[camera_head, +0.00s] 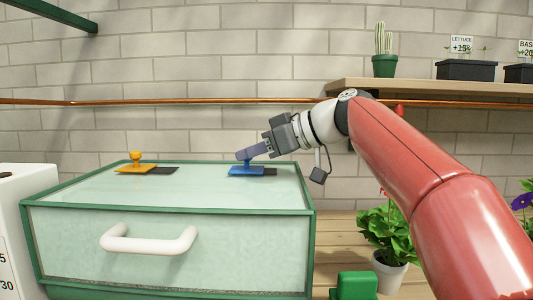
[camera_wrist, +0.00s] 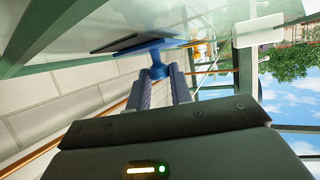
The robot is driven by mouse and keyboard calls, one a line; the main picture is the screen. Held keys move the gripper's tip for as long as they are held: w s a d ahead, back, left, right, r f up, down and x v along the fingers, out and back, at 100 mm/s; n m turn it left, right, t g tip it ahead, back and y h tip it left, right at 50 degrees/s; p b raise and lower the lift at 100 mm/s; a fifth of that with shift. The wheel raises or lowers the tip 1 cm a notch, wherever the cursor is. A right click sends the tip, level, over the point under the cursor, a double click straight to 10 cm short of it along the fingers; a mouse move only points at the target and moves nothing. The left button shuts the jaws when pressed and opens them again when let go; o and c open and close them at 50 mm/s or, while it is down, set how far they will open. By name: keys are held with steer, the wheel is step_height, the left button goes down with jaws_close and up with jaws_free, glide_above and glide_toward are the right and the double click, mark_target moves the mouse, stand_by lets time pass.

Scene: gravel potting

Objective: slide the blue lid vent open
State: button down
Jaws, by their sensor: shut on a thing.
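The blue lid vent (camera_head: 243,170) is a flat blue slide plate with an upright knob, on the glass lid (camera_head: 200,183) of the green-framed box. A dark strip shows at the plate's right side in the head view. In the wrist view the blue vent (camera_wrist: 150,48) shows its knob between the fingers, with a dark patch beside the plate. My gripper (camera_head: 246,154) comes in from the right and is shut on the blue knob; it also shows in the wrist view (camera_wrist: 160,78). The fingers hide part of the knob.
An orange vent (camera_head: 134,168) with a dark strip on its right sits on the lid's left. The box front has a white handle (camera_head: 148,240). A white container (camera_head: 20,230) stands left. A potted plant (camera_head: 392,250) and green block (camera_head: 354,285) are right, below a wooden shelf (camera_head: 430,90).

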steer(key=c, duration=1.3)
jaws_free()
steer(key=shift+o, duration=0.2)
steer(key=shift+b+v, duration=0.3)
steer(key=shift+v, duration=3.7)
